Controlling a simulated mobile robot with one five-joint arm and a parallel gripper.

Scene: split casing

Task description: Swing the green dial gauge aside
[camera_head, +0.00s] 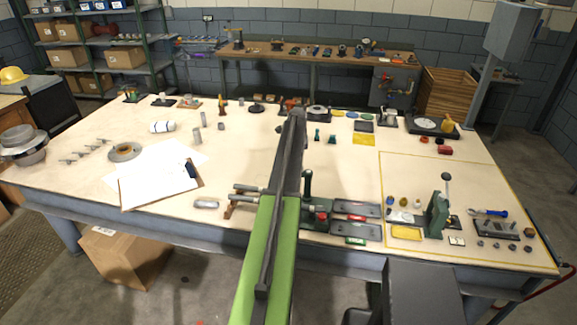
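No dial face is clear enough to name the green dial gauge for certain. A small green upright (307,186) stands on a green base (312,224) at the table's front, just right of my arm. A larger green stand (437,215) with a lever and pale knob stands further right, inside a yellow outline. My arm reaches out from the bottom centre over the table. Its far end, with my gripper (296,113), is above the back middle of the table. The fingers are too small and hidden to read. My arm hides part of the fixture beside the green upright.
Grey trays (356,208) lie right of the green upright. A clipboard with paper (155,183) lies at left. Several small parts line the table's back edge. A grey box (420,290) stands at front right.

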